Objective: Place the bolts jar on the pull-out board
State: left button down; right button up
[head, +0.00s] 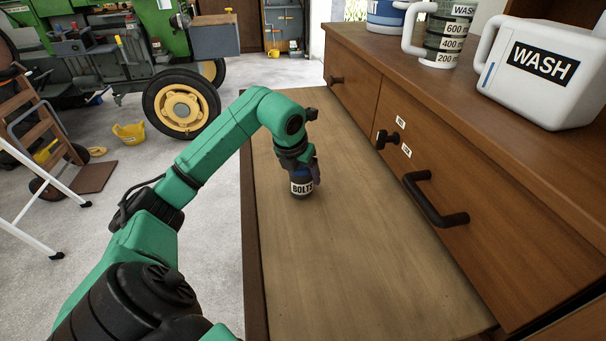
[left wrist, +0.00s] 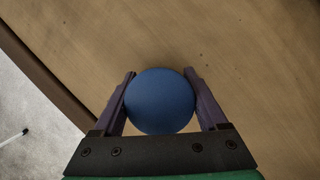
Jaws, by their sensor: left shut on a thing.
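The bolts jar (head: 302,188) is a dark jar with a white label reading BOLTS and a blue lid. It is upright at the far half of the pull-out board (head: 340,255). I cannot tell whether its base touches the board. My left gripper (head: 305,168) points down from above and is shut on the jar. In the left wrist view the round blue lid (left wrist: 160,100) sits between the two fingers of the left gripper (left wrist: 160,92), with the board (left wrist: 230,40) below. My right gripper is not in view.
A wooden cabinet with drawers (head: 470,190) and a dark handle (head: 435,205) borders the board on the right. A white WASH jug (head: 545,75) and a measuring jug (head: 445,35) stand on its top. The near part of the board is bare. A green tractor (head: 110,60) stands behind.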

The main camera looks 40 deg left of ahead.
pick_arm(q)
grip_release()
jog(key=shift+r, duration=0.1)
jog(key=v, duration=1.2)
jog(key=shift+p, duration=0.45)
